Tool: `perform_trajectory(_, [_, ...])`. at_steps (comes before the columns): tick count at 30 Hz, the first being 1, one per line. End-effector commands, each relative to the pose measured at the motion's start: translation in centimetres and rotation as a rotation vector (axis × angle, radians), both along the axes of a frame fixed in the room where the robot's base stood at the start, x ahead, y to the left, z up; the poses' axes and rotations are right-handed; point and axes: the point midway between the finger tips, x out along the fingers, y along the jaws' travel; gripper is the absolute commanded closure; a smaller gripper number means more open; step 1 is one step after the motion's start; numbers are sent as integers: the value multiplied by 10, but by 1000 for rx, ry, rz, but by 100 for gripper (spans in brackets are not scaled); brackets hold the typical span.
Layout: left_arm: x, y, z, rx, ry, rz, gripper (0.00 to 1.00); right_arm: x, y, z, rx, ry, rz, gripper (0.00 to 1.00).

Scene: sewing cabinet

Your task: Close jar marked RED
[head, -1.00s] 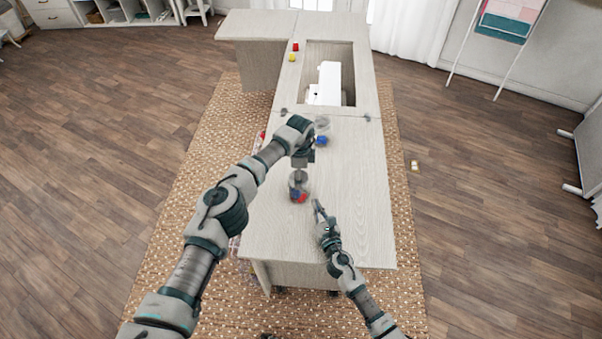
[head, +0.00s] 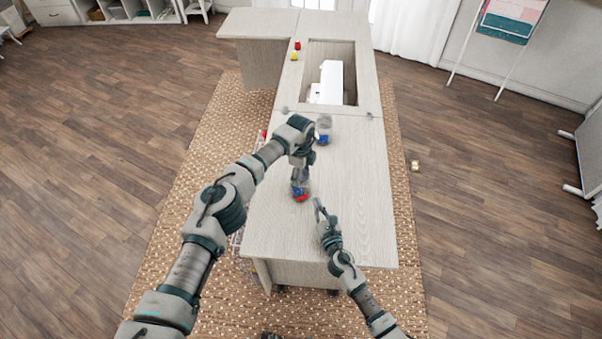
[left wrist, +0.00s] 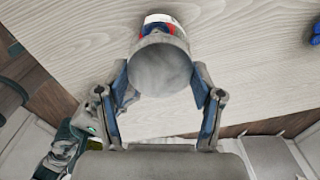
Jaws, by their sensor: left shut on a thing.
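A clear jar (head: 300,196) with red and blue contents stands on the pale cabinet top, under my left gripper (head: 300,179). In the left wrist view its white label and red and blue contents show at the top (left wrist: 163,22). The left gripper (left wrist: 163,92) is shut on a grey round lid (left wrist: 160,68), held at the jar's mouth. The lid hides most of the jar, and I cannot tell whether it is seated. My right gripper (head: 319,206) is low over the cabinet top, just right of the jar; its jaws are too small to judge.
A second clear jar (head: 323,130) with blue contents stands behind, right of my left wrist. A white sewing machine (head: 329,82) sits in the recess farther back. A red spool (head: 297,45) and a yellow spool (head: 293,57) lie beside it. The cabinet top (head: 360,200) at right is clear.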

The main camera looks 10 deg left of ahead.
Motion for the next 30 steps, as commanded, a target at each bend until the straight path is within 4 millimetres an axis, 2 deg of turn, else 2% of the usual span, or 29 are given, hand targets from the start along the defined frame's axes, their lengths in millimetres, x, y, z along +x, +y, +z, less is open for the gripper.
perform_trajectory(23, [0,2,-1,4,2,3,75,0,0,0,0,0,0,100])
perform_trajectory(24, [0,2,-1,4,2,3,29,0,0,0,0,0,0,100])
perform_trajectory(27, [0,1,-1,4,2,3,8,0,0,0,0,0,0,100])
perform_trajectory(30, [0,1,-1,3,1,3,8,0,0,0,0,0,0,100])
